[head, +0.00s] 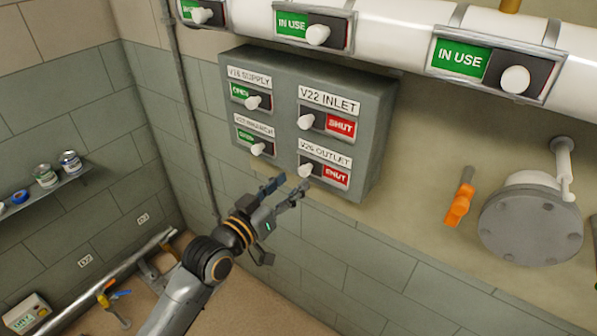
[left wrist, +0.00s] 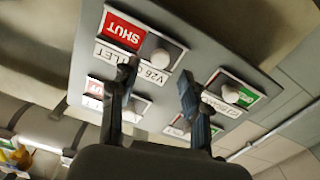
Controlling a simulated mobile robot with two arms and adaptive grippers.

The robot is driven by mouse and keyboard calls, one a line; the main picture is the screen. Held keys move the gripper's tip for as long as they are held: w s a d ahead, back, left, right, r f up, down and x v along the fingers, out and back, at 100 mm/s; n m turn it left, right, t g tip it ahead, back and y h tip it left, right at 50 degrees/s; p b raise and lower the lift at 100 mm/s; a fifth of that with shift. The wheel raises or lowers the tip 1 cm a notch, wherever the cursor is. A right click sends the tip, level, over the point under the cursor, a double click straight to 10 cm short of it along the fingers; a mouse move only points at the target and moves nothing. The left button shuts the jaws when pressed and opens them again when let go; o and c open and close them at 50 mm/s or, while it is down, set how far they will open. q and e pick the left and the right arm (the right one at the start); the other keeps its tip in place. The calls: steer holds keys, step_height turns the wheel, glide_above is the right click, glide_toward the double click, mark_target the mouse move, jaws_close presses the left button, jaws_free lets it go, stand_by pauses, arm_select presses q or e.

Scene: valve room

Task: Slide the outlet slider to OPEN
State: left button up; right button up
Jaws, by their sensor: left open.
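The V26 OUTLET slider has a white knob (head: 305,170) at the left end of its slot, with the red SHUT field (head: 336,176) showing to the right. It is the lower right slider on the grey valve panel (head: 376,140). In the left wrist view the scene is upside down, and the outlet knob (left wrist: 160,58) shows beside the red SHUT field (left wrist: 124,31). My left gripper (head: 287,186) is open and empty, just below and left of the knob. Its fingers (left wrist: 158,78) appear on either side of the knob's line; contact is not clear. My right gripper is not in view.
V22 INLET (head: 306,121) above also shows SHUT; the two left sliders, including V18 SUPPLY (head: 252,102), show green OPEN. A white pipe (head: 395,35) with IN USE sliders runs above. An orange handle (head: 459,204) and round flange (head: 530,225) are at right. Wall below the panel is clear.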

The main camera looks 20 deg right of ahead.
mark_target(302, 173)
arm_select(q)
steer(key=shift+x, duration=1.95)
steer(key=shift+c, duration=0.2)
jaws_close()
